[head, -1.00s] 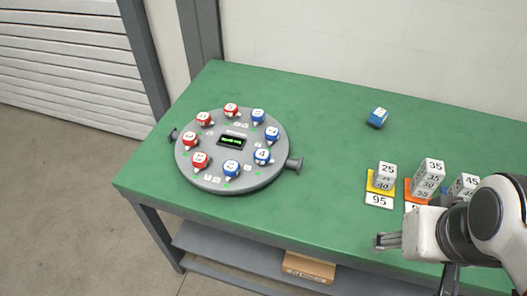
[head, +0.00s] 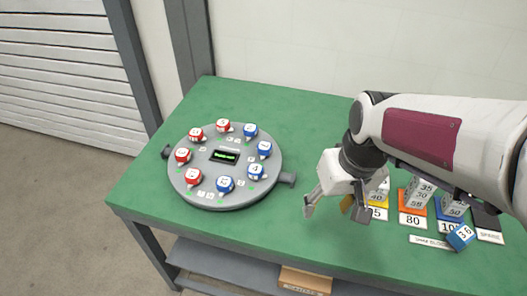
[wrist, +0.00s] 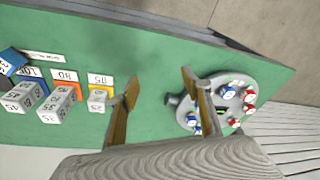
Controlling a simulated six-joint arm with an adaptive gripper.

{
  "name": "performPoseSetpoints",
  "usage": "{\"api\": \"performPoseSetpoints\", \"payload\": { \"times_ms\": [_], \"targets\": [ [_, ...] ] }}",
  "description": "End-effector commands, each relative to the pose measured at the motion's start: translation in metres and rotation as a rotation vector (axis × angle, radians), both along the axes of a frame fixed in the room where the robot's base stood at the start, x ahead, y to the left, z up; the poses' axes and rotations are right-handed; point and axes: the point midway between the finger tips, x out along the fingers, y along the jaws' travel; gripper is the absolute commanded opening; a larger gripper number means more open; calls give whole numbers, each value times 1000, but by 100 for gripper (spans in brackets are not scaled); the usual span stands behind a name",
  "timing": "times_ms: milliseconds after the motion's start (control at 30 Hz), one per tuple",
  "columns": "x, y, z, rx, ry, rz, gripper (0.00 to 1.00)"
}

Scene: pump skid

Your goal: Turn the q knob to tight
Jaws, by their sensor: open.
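A round grey panel (head: 224,200) lies on the green table at the left, with red knobs (head: 193,177) along its left side and blue knobs (head: 256,171) along its right. A small dark display (head: 225,156) with green text sits at its centre. The knob markings are too small to read surely, so I cannot tell which knob is q or where tight is. My gripper (head: 335,210) is open and empty above the table, right of the panel and apart from it. The wrist view shows the spread fingers (wrist: 160,83), with the panel (wrist: 209,82) partly behind one finger.
Several numbered grey blocks (head: 420,188) and coloured cards (head: 413,221) stand at the right, partly hidden by my arm. A blue cube (head: 461,237) lies among them. A cardboard box (head: 305,280) is on the shelf below. The green table between panel and cards is clear.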

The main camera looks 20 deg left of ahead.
Motion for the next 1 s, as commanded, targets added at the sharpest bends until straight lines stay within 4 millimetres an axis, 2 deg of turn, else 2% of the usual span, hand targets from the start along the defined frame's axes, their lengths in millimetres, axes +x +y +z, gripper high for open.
{"api": "performPoseSetpoints", "payload": {
  "times_ms": [700, 867, 1000],
  "targets": [
    [83, 129, -63, 49, -21, 309, 49],
    [104, 152, -69, 68, -62, 371, 49],
    [129, 169, -55, 93, -137, 429, 49]
  ]
}}
